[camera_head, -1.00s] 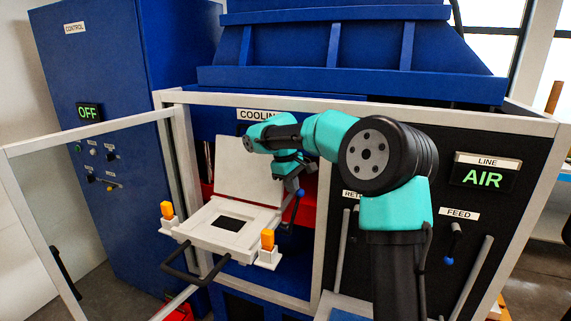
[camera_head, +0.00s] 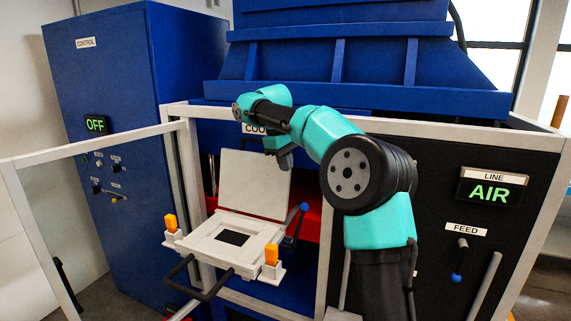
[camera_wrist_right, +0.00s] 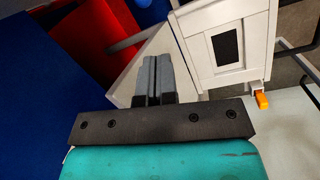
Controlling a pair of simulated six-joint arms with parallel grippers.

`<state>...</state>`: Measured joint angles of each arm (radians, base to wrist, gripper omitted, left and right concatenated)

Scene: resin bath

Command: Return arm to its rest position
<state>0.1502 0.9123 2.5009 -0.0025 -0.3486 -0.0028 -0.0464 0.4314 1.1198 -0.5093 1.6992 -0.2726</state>
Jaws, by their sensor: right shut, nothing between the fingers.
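My right arm reaches in from the lower right in the head view and bends over toward the middle. Its gripper (camera_head: 286,160) hangs in front of the upper right part of the raised white lid, apart from the tray as far as I can tell. In the right wrist view the two grey fingers (camera_wrist_right: 153,80) lie side by side, shut and empty. The white lid (camera_head: 252,180) stands raised behind the white tray (camera_head: 212,246), which has a dark rectangular opening; the tray also shows in the right wrist view (camera_wrist_right: 251,62). My left gripper is not in view.
Orange clips (camera_head: 271,254) stand on the tray's corners, and a black handle (camera_head: 205,293) sticks out in front. A blue-tipped lever (camera_head: 304,207) is right of the lid. The white frame door (camera_head: 88,146) is open at left. The control cabinet (camera_head: 95,125) reads OFF; the line panel (camera_head: 489,192) reads AIR.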

